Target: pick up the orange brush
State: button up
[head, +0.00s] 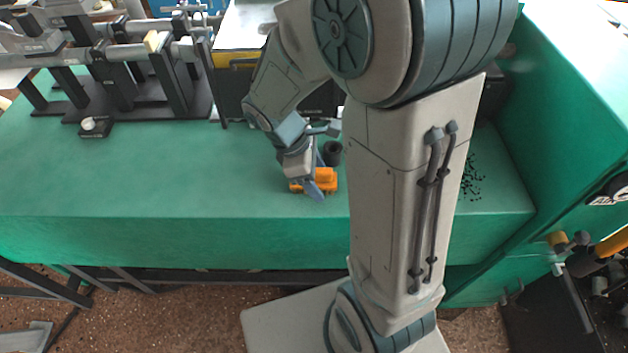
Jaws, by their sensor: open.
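An orange brush (326,179) lies on the green bench (150,180), near its front edge and left of my arm's upright link. My gripper (315,183) is open and right at the brush, with its fingers pointing down. One blue-grey finger shows in front of the brush and covers part of it. I cannot tell from this view whether the fingers touch the brush or stand around it.
A dark cylinder (332,152) stands just behind the brush. A machine with metal rollers (120,60) fills the back left, with a small black block with a white knob (95,126) before it. Black bits (470,180) lie to the right. The bench's left front is clear.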

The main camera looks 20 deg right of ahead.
aim_at(323, 171)
jog(key=shift+d+f, duration=0.1)
jog(key=shift+f, duration=0.15)
jog(key=c, duration=1.1)
jog(key=shift+r, duration=0.15)
jog(key=shift+r, duration=0.3)
jog(key=r, duration=0.2)
jog(key=r+p, duration=0.1)
jog(key=shift+s+r, duration=0.2)
jog(key=shift+r, duration=0.2)
jog(key=shift+s+d+r+p, duration=0.25)
jog(key=shift+s+d+r, duration=0.35)
jog(key=shift+s+r, duration=0.85)
jog(key=shift+s+d+r+p, duration=0.25)
jog(key=shift+s+d+r, duration=0.4)
jog(key=shift+s, duration=1.5)
jog(key=shift+s+d+r+p, duration=0.25)
jog(key=shift+s+d+r, duration=0.3)
jog(key=shift+s+r, duration=0.9)
jog(key=shift+s+f, duration=0.35)
jog(key=shift+f, duration=0.05)
